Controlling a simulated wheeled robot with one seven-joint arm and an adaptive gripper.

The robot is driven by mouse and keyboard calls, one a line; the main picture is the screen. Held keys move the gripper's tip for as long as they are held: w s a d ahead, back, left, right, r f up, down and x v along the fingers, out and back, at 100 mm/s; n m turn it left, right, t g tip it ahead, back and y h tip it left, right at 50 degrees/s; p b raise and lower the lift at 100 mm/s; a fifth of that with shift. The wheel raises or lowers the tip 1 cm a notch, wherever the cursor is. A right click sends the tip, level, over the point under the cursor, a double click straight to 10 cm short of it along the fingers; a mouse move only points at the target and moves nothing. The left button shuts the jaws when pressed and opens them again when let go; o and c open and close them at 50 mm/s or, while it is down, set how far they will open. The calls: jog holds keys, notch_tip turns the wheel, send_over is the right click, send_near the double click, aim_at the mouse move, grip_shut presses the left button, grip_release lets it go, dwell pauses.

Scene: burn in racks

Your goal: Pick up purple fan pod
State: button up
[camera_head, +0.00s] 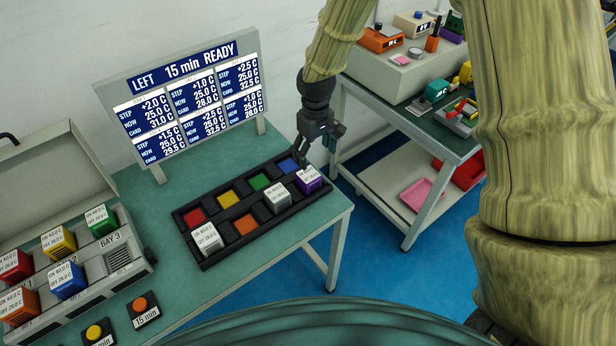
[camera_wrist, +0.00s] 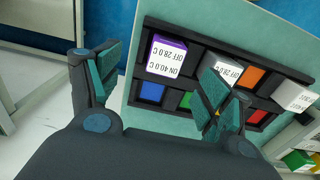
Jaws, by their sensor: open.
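The purple fan pod (camera_head: 308,179) is a small block with a white label on top. It sits in the right end of the black tray (camera_head: 237,255) on the green table in the head view. In the wrist view the purple fan pod (camera_wrist: 167,56) shows its white label and purple edge, ahead of my gripper and between the lines of its two fingers. My gripper (camera_head: 308,150) is just above and behind the pod in the head view. In the wrist view my gripper (camera_wrist: 155,90) is open with nothing between its fingers.
A grey pod (camera_head: 277,198) sits left of the purple one, and a white pod (camera_head: 206,239) at the tray's left end. Coloured squares fill other slots. A display board (camera_head: 185,95) stands behind. A rack box (camera_head: 62,270) with several pods is at left. A second table (camera_head: 400,120) stands right.

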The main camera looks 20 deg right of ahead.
aim_at(308, 174)
jog(key=f, duration=0.3)
jog(key=shift+w+a+f+p, duration=0.1)
jog(key=shift+w+a+p, duration=0.05)
jog(key=shift+a+p, duration=0.25)
jog(key=shift+f, duration=0.85)
jog(key=shift+w+a+f+p, duration=0.1)
jog(key=shift+a+f+p, duration=0.1)
jog(key=shift+f+p, duration=0.5)
jog(key=shift+a+f+p, duration=0.2)
jog(key=shift+f+p, duration=0.3)
jog(key=shift+f, duration=1.4)
jog(key=shift+c, duration=0.4)
jog(key=c, duration=1.2)
jog(key=shift+o, duration=0.2)
jog(key=shift+r+b, duration=1.4)
jog(key=shift+r, duration=3.6)
